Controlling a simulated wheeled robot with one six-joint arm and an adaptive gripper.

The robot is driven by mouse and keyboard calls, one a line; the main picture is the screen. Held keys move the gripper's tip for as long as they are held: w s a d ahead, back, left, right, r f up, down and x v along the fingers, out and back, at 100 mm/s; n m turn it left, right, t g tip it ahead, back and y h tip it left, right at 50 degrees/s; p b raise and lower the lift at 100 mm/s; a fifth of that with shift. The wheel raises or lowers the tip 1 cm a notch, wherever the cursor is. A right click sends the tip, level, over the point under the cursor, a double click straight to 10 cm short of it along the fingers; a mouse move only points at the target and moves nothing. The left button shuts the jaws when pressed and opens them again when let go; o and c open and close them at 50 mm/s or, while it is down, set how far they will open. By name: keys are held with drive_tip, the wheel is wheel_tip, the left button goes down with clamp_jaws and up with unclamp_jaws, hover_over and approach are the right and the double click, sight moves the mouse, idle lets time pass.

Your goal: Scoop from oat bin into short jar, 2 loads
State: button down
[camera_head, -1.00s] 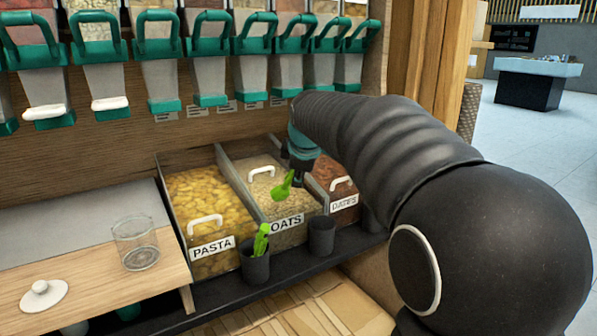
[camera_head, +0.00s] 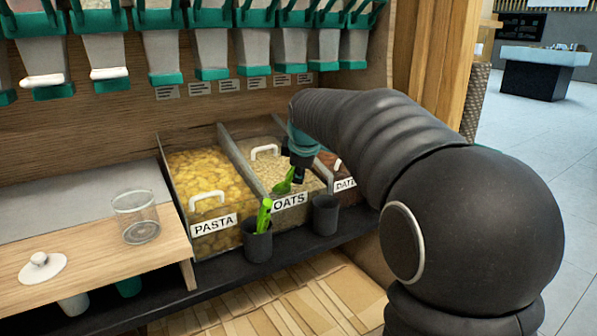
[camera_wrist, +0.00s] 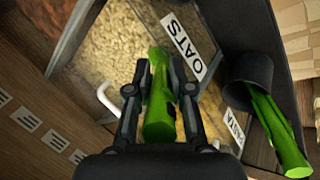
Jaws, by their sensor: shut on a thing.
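My gripper (camera_head: 297,176) is shut on a green scoop (camera_head: 284,184) over the front part of the oat bin. In the wrist view the scoop's green handle (camera_wrist: 158,117) sits between the two fingers, with its far end over the oats. The oat bin (camera_head: 289,202) is labelled OATS and has a white lid handle. I cannot tell whether the scoop touches the oats or holds any. The short jar (camera_head: 135,218) is clear glass and stands open on the wooden counter at the left. It looks empty.
A white lid with a knob (camera_head: 41,267) lies left of the jar. The pasta bin (camera_head: 208,178) and dates bin (camera_head: 345,186) flank the oats. A dark cup (camera_head: 257,246) holds another green scoop (camera_head: 264,215); a second dark cup (camera_head: 325,216) looks empty. Dispensers (camera_head: 213,50) hang above.

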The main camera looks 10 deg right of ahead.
drive_tip(key=shift+w+f+b, duration=0.15)
drive_tip(key=shift+f+b, duration=0.85)
drive_tip(key=shift+f, duration=0.5)
drive_tip(key=shift+w+a+f+t+b, duration=0.15)
drive_tip(key=shift+w+a+b, duration=0.05)
drive_tip(key=shift+w+b, duration=0.3)
drive_tip(key=shift+w+a+f+t+b, duration=0.15)
drive_tip(key=shift+w+b, duration=0.3)
drive_tip(key=shift+w+a+r+t+b, duration=0.1)
drive_tip(key=shift+w+r+t+b, duration=0.1)
drive_tip(key=shift+w+t+b, duration=0.35)
drive_tip(key=shift+s+r+y+b, duration=0.2)
drive_tip(key=shift+r+y+b, duration=0.1)
drive_tip(key=shift+r+b, duration=0.3)
drive_tip(key=shift+t, duration=0.25)
drive_tip(key=shift+s+a+r, duration=0.1)
drive_tip(key=shift+r, duration=0.2)
drive_tip(key=shift+s+a+r, duration=0.1)
drive_tip(key=shift+a+r, duration=0.15)
drive_tip(key=shift+s+d+r+t, duration=0.35)
drive_tip(key=shift+s+d+r, duration=0.05)
drive_tip(key=shift+s+r, duration=0.2)
drive_tip(key=shift+s+d+r+t, duration=0.35)
drive_tip(key=shift+s+d+r, duration=0.1)
drive_tip(key=shift+r, duration=0.1)
drive_tip(key=s+d+r+t, duration=0.1)
drive_tip(key=s+r, duration=0.3)
drive_tip(key=shift+s+r+m+y, duration=0.2)
drive_tip(key=shift+r+m+y, duration=0.05)
drive_tip(key=shift+m+y, duration=0.05)
